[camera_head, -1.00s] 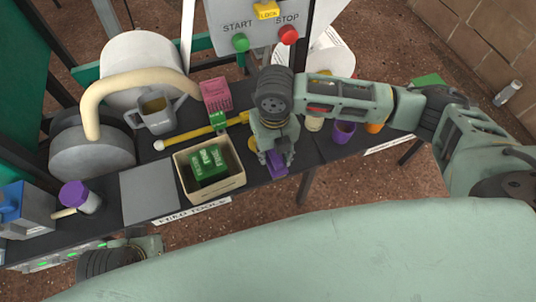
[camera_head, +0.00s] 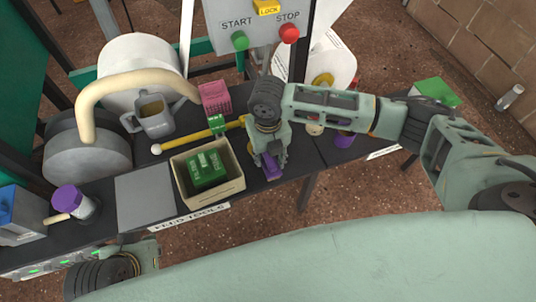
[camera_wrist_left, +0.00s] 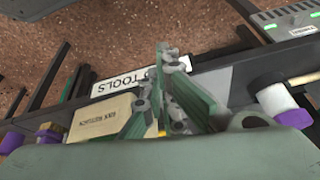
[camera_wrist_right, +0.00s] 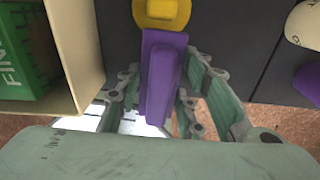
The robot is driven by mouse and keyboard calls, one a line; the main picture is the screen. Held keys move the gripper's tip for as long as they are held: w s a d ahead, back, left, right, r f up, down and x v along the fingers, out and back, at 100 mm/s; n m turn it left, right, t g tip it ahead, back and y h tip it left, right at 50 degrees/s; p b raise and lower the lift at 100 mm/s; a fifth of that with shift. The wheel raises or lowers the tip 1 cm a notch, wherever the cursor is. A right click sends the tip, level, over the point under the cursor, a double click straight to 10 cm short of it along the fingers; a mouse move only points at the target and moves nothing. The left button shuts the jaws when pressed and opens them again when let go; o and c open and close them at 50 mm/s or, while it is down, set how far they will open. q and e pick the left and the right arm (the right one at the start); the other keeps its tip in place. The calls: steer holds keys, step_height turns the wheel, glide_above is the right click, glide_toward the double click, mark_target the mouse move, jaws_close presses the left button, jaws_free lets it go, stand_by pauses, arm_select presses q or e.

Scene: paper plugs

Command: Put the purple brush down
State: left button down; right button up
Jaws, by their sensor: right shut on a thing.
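The purple brush (camera_head: 273,168) is in my right gripper (camera_head: 266,160), at the front edge of the dark table, right of the cardboard box. In the right wrist view its purple body (camera_wrist_right: 160,75) stands between the two fingers, with a yellow round part (camera_wrist_right: 161,12) at its far end. I cannot tell whether the brush touches the table. My left gripper (camera_wrist_left: 163,55) is empty, its fingertips close together, in front of the table. In the head view only part of my left arm shows at the lower left.
The cardboard box (camera_head: 236,187) with green packs (camera_head: 206,168) stands left of the brush. A grey plate (camera_head: 145,202) lies further left. A yellow rod (camera_head: 190,139) and pink basket (camera_head: 215,98) lie behind.

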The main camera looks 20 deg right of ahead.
mark_target(267, 153)
steer(key=shift+f, duration=0.2)
arm_select(q)
steer(key=shift+s, duration=0.15)
arm_select(e)
steer(key=o, duration=1)
steer(key=shift+f, duration=0.1)
steer(key=shift+r, duration=0.25)
step_height(267, 153, up, 8)
steer(key=p, duration=0.3)
steer(key=shift+r, duration=0.25)
step_height(267, 153, up, 3)
steer(key=shift+p, duration=0.3)
arm_select(q)
step_height(267, 153, down, 3)
steer(key=shift+a+f+g, duration=0.1)
steer(key=shift+f+g, duration=0.1)
steer(key=shift+g, duration=0.4)
arm_select(e)
steer(key=shift+r, duration=0.35)
steer(key=shift+a, duration=0.1)
